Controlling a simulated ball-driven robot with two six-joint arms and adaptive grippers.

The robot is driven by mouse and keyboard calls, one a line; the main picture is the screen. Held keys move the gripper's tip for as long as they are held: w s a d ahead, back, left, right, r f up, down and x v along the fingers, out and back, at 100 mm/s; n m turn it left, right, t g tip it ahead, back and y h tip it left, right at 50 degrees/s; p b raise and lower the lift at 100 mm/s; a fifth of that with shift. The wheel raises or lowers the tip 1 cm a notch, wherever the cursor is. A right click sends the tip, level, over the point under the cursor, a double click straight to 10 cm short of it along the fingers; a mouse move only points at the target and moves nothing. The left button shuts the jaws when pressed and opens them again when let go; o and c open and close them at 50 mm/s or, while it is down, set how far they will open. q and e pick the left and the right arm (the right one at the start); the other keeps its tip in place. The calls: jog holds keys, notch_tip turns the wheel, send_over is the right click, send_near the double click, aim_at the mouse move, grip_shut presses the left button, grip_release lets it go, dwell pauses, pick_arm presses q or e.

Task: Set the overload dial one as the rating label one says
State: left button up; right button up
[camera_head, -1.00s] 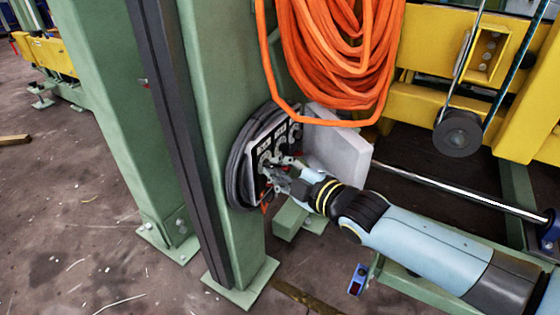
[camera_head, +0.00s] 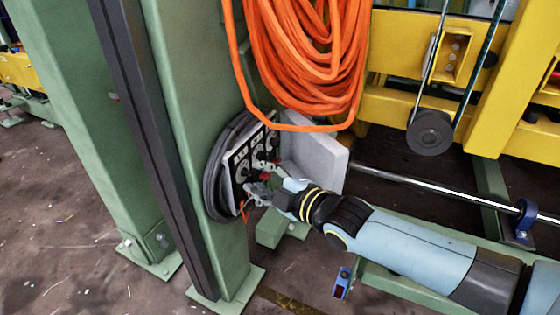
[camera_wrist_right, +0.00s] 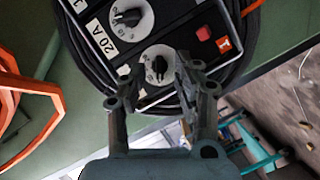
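The black control panel (camera_head: 240,163) with pale dials sits on the green column. In the right wrist view it shows an upper dial (camera_wrist_right: 127,17) with printed numbers, and a lower dial (camera_wrist_right: 158,65) with a black knob. A white label reading 20 A (camera_wrist_right: 101,38) is left of the upper dial. A smaller label (camera_wrist_right: 124,70) beside the lower dial is too small to read. I cannot tell which dial is number one. My right gripper (camera_head: 258,190) is at the panel; its open fingers (camera_wrist_right: 153,82) stand either side of the lower knob, and I see no contact. My left gripper is out of view.
A grey box (camera_head: 315,160) stands just right of the panel. Yellow beams (camera_head: 400,85) are behind.

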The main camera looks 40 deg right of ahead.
jog(key=s+r, duration=0.2)
jog(key=s, duration=0.8)
jog(key=shift+s+d, duration=0.3)
jog(key=shift+s, duration=0.1)
